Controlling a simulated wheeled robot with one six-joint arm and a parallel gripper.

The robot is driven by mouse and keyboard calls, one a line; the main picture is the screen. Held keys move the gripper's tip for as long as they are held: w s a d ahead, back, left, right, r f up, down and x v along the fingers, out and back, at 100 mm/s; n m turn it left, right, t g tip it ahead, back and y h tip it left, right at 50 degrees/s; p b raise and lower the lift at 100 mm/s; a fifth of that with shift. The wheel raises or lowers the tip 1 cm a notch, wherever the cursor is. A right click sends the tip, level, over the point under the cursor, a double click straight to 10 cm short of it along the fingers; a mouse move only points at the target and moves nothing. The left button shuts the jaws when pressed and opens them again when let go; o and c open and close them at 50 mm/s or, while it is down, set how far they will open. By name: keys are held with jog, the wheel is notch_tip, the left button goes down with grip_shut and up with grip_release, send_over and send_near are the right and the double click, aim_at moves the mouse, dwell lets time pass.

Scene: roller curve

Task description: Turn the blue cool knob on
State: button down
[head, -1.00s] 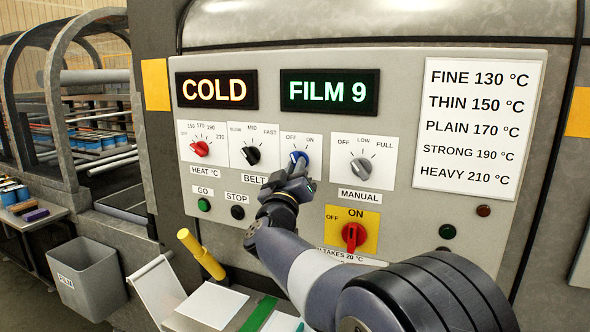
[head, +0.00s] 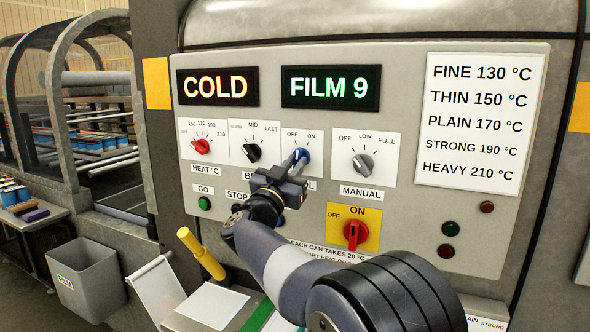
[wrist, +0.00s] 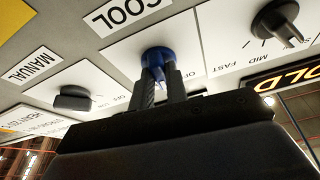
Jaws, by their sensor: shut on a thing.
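The blue cool knob (head: 302,154) is on a white plate marked OFF and ON on the grey panel. It also shows in the wrist view (wrist: 157,56), beside the COOL label. My gripper (head: 299,162) reaches it from below, and its two fingers are shut on the knob; they show in the wrist view (wrist: 159,80). The fingers hide part of the knob, so I cannot tell clearly whether it points to OFF or ON.
The black belt knob (head: 251,153) and red heat knob (head: 201,146) are to the left. The grey manual knob (head: 363,162) is to the right. A red switch (head: 355,234) on yellow is below, near my arm. A yellow post (head: 201,254) stands lower left.

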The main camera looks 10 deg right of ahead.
jog(key=shift+w+a+m+g+h, duration=0.1)
jog(key=shift+m+g+h, duration=0.4)
jog(key=shift+m, duration=0.7)
jog(key=shift+m+g+h, duration=0.4)
jog(key=shift+m+g, duration=0.2)
jog(key=shift+m, duration=0.6)
jog(key=shift+r+m, duration=0.1)
jog(key=shift+m, duration=0.2)
jog(key=c, duration=1.4)
grip_release()
jog(key=b+v, duration=0.2)
jog(key=v, duration=0.9)
jog(key=shift+w, duration=0.1)
